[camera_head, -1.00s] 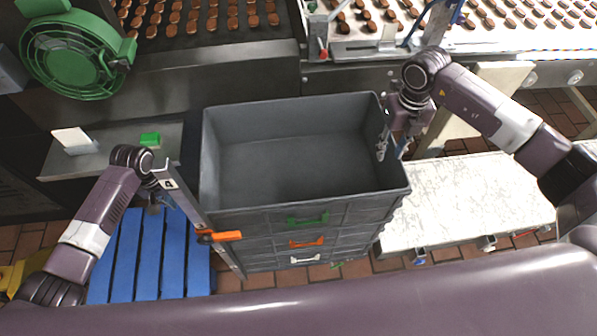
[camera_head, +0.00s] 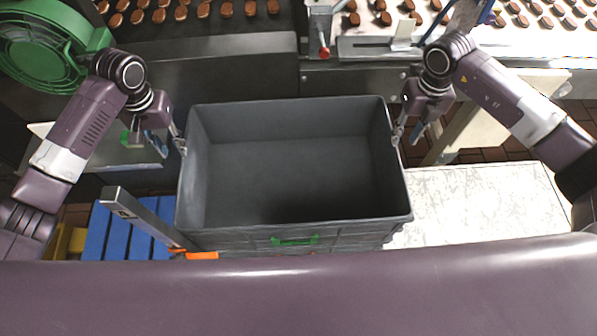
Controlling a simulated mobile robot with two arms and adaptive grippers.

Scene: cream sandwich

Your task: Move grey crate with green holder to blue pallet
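The grey crate with the green holder (camera_head: 295,241) is the top one of a stack in the middle of the head view. It is empty and level. My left gripper (camera_head: 180,148) is at the crate's left wall near the far corner. My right gripper (camera_head: 396,138) is at the right wall, also toward the far side. The fingertips of both are small and partly hidden at the rim, so whether they grip it is unclear. The blue pallet (camera_head: 100,235) lies on the floor at the lower left, partly hidden by a grey post and my body.
A grey post (camera_head: 140,215) with an orange handle (camera_head: 202,256) stands between pallet and crate. A green fan (camera_head: 40,45) is at the upper left. Conveyors with biscuits (camera_head: 200,12) run along the back. A pale marbled table (camera_head: 480,205) is to the right.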

